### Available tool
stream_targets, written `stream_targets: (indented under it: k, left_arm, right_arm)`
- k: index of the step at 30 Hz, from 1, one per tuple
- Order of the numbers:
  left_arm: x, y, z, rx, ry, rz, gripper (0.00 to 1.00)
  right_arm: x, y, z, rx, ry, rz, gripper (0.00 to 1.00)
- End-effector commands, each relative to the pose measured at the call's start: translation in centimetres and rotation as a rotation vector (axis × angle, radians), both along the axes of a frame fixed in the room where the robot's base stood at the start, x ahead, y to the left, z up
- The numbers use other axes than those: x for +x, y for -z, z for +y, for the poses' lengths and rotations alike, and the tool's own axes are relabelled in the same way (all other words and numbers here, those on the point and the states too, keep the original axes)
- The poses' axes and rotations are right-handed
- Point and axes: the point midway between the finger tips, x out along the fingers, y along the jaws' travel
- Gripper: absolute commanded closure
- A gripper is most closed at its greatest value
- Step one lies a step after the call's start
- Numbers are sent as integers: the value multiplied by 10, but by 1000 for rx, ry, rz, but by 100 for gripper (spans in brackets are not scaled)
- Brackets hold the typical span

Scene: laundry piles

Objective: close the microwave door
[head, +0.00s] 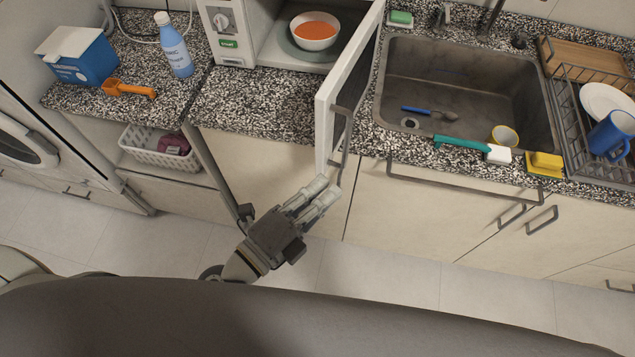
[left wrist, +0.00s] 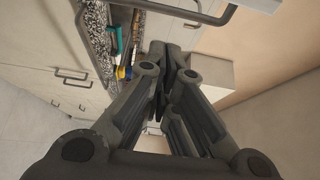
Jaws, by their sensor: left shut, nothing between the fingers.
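The white microwave (head: 228,40) stands on the counter at the top of the head view. Its door (head: 328,115) is wide open and sticks out toward me, beside the sink. A grey bar handle (head: 345,150) runs along the door's outer side. A bowl of orange soup (head: 316,30) sits on the plate inside. My left gripper (head: 326,188) is shut and empty, its fingertips just below the door's near edge, close to the handle's lower end; I cannot tell if they touch. The left wrist view shows the closed fingers (left wrist: 172,58). My right gripper is out of view.
Right of the door is the sink (head: 400,65), with a green-handled brush (head: 460,144) and yellow sponge (head: 545,163) on its front edge. Left on the counter are a blue bottle (head: 174,48), orange scoop (head: 128,89) and blue box (head: 80,58). The counter before the microwave is clear.

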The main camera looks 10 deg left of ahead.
Motion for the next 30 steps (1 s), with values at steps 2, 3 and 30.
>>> stream_targets:
  k: [2,3,30]
  left_arm:
    - [13,-5,-8,-3,-3,-1,100]
    - [19,-6,-13,-4,-2,-2,100]
    - [74,0,-5,-2,-1,3,100]
  right_arm:
    - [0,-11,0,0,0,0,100]
    - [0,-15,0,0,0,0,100]
    - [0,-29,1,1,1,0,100]
